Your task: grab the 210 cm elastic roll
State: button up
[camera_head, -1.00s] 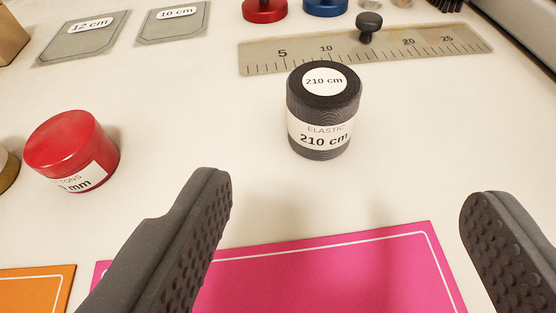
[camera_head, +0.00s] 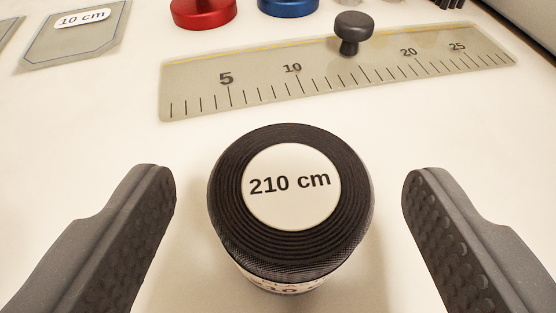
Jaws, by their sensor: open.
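The 210 cm elastic roll (camera_head: 290,250) is a black cylinder standing upright on the white table, with a round white label on top reading "210 cm". Part of a white side label shows at its lower edge. My gripper (camera_head: 288,190) is open, with one dark finger to the left of the roll and one to the right. There is a visible gap between the roll and each finger, and neither appears to touch it. The roll's base is mostly hidden below its top.
A ruler (camera_head: 200,102) with a dark knob (camera_head: 351,32) lies just behind the roll. A red round object (camera_head: 203,10) and a blue one (camera_head: 288,5) are at the back. A grey "10 cm" piece (camera_head: 75,40) lies at the back left. White table is clear beside the roll.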

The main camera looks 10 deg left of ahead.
jog(key=shift+x, duration=1.05)
jog(key=c, duration=1.1)
jog(key=shift+o, duration=0.2)
